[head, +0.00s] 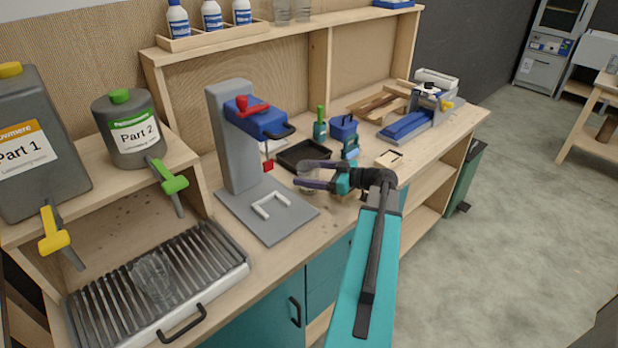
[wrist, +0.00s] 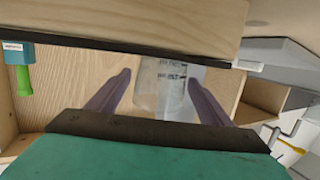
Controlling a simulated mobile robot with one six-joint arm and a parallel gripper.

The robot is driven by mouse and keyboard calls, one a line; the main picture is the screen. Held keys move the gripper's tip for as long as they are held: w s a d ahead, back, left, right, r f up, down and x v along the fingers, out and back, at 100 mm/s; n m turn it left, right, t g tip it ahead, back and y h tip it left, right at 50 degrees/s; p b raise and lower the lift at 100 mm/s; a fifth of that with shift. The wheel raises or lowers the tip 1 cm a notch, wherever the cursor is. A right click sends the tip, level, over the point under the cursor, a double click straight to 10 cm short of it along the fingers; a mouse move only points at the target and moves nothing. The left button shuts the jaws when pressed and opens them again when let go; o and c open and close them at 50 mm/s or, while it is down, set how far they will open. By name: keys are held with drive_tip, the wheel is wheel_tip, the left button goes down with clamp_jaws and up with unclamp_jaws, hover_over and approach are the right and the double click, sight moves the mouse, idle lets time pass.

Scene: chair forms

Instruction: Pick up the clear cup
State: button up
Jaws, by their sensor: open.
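A clear cup with dark markings (wrist: 170,88) shows in the wrist view between the two purple fingers of my gripper (wrist: 158,75). The fingers are apart, one on each side of it. I cannot tell whether they touch it or how deep it sits between them. In the head view my gripper (head: 297,174) is over the bench, pointing left, beside the grey stand; the cup there is hard to make out. Another clear cup (head: 154,276) sits on the slatted grate (head: 205,262) at the lower left. More clear cups (head: 282,13) stand on the upper shelf.
The grey stand with a blue head (head: 232,140) rises left of my gripper. A black tray (head: 290,158) lies behind it. The Part 1 (head: 40,110) and Part 2 (head: 120,152) containers stand at left. A blue tool (head: 410,125) is farther right. Open floor (head: 500,230) lies right.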

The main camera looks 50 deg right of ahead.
drive_tip(key=shift+w, duration=0.2)
idle(0.4)
drive_tip(key=c, duration=0.9)
